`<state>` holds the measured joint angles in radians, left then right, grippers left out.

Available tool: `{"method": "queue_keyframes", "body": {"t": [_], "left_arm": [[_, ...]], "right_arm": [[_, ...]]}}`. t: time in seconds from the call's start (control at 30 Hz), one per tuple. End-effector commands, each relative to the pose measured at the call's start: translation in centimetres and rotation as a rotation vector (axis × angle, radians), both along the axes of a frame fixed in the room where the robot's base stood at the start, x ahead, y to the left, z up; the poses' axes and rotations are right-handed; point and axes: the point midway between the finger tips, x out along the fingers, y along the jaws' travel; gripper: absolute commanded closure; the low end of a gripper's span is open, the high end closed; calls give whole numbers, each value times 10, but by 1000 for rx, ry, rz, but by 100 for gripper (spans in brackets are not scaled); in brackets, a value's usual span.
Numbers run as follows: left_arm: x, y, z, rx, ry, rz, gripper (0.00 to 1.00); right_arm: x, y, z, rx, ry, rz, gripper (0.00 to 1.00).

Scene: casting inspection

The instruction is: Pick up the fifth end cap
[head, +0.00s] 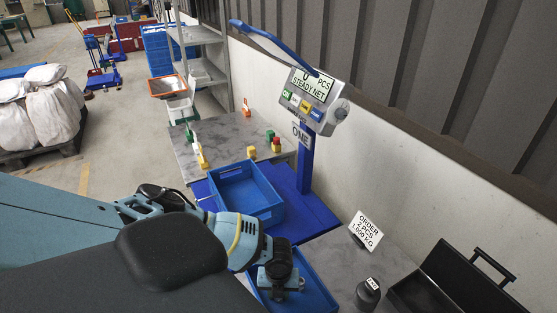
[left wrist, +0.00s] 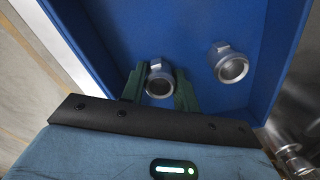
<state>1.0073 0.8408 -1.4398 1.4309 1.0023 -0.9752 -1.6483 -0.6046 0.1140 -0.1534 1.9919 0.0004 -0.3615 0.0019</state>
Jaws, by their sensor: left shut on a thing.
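My left gripper (head: 280,290) reaches down at the lower blue bin (head: 318,283) in the head view. In the left wrist view its green fingers (left wrist: 160,92) are shut on a grey metal end cap (left wrist: 158,84), low in the bin. A second end cap (left wrist: 231,66) lies apart from it, to the right, on the blue floor of the bin. The gripper and arm hide much of the bin in the head view. I cannot tell whether the held cap is clear of the floor. My right gripper is not in view.
An empty-looking blue bin (head: 272,195) sits on the blue scale (head: 305,205), whose display (head: 318,84) reads 0 PCS. An order card (head: 366,231), a dark weight (head: 368,292) and an open black case (head: 430,290) stand to the right. Yellow and green items are on the bench behind.

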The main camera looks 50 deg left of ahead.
Motion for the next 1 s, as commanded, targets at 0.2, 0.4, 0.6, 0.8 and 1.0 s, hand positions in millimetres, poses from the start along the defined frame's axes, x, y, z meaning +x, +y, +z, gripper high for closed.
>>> {"method": "queue_keyframes", "body": {"t": [0.2, 0.4, 0.6, 0.8, 1.0], "left_arm": [[1, 0, 9, -1, -4, 0, 95], [4, 0, 36, 0, -11, 0, 95], [-15, 29, 40, 2, -1, 2, 95], [-33, 61, 42, 2, 1, 3, 95], [-50, 92, 44, 2, 2, 2, 95]], "right_arm": [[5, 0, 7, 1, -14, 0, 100], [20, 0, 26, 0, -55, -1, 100], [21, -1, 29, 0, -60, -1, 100], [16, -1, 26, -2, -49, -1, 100], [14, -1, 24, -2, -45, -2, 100]]}}
